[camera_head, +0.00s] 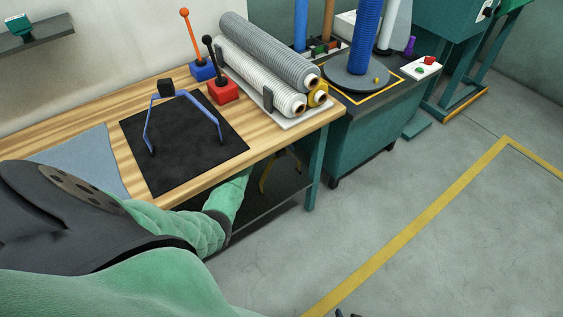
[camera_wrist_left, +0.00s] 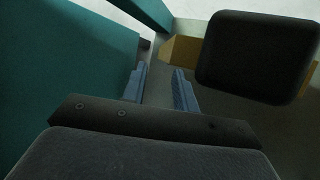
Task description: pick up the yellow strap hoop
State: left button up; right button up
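The yellow strap hoop (camera_head: 264,184) stands on the dark shelf under the workbench; the bench edge hides part of it. In the left wrist view its dark block fills the upper right, with the yellow strap (camera_wrist_left: 183,50) showing beside it. My left arm reaches down under the bench front, and its gripper is hidden in the head view. In the left wrist view my left gripper (camera_wrist_left: 160,80) is open, its two blue-grey fingers apart with nothing between them. The hoop lies ahead and to the right of the fingertips there, apart from them.
The workbench (camera_head: 85,105) overhangs the shelf, and a teal leg (camera_head: 314,180) stands right of the hoop. A blue hoop (camera_head: 147,122) with a black block stands on a black mat (camera_head: 190,165) on top. Small dark tips at the bottom edge may be my right gripper. Open floor lies right.

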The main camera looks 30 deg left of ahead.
pick_arm(q)
jog(key=x, duration=0.4)
jog(key=shift+d+f, duration=0.15)
jog(key=shift+f, duration=0.15)
jog(key=shift+c, duration=0.4)
grip_shut()
